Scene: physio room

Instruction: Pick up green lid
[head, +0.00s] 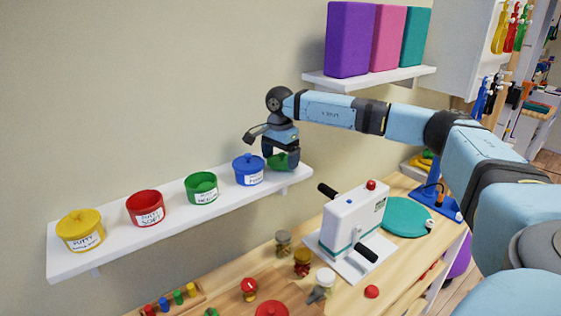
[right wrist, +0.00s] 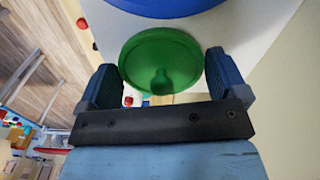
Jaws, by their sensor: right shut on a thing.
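The green lid (head: 279,161) is a round disc with a knob, at the right end of the white wall shelf. My right gripper (head: 282,158) comes from above and is shut on it. In the right wrist view the green lid (right wrist: 157,50) lies between the two fingers (right wrist: 158,78), its knob towards the palm. Whether the lid touches the shelf, I cannot tell. The green pot (head: 201,188) stands on the shelf to the left, without a lid. My left gripper is not in view.
The shelf (head: 115,239) also bears a blue lidded pot (head: 248,170) close left of the gripper, a red pot (head: 146,209) and a yellow lidded pot (head: 81,231). Below, a white press (head: 352,222) and small jars stand on the wooden bench. An upper shelf (head: 340,83) holds coloured blocks.

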